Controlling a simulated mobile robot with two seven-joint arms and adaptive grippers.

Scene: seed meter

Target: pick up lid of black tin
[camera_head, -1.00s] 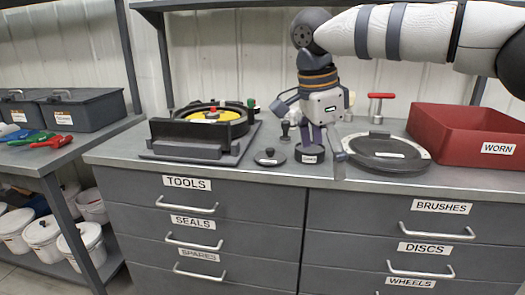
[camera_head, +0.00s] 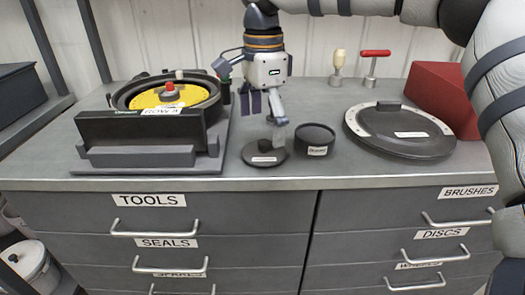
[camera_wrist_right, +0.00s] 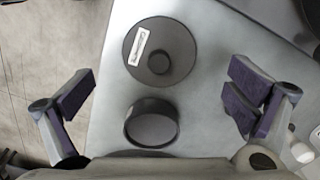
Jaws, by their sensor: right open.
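The black tin (camera_head: 315,138) is a short round can with a label on its side, standing on the grey bench top. The dark round lid (camera_head: 265,158) with a small knob and a white label lies flat just left of it. In the right wrist view, the lid (camera_wrist_right: 178,38) is above the tin (camera_wrist_right: 152,128), with a small gap between them. My right gripper (camera_head: 263,108) hangs above and slightly behind the lid. In its wrist view the fingers (camera_wrist_right: 162,98) are wide apart, with nothing between the pads. My left gripper is not in view.
A black housing with a yellow disc (camera_head: 172,97) stands left of the lid. A large dark round cover (camera_head: 400,140) lies to the right. A red bin (camera_head: 437,92) and a red-handled tool (camera_head: 374,54) are behind. The bench front edge is close.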

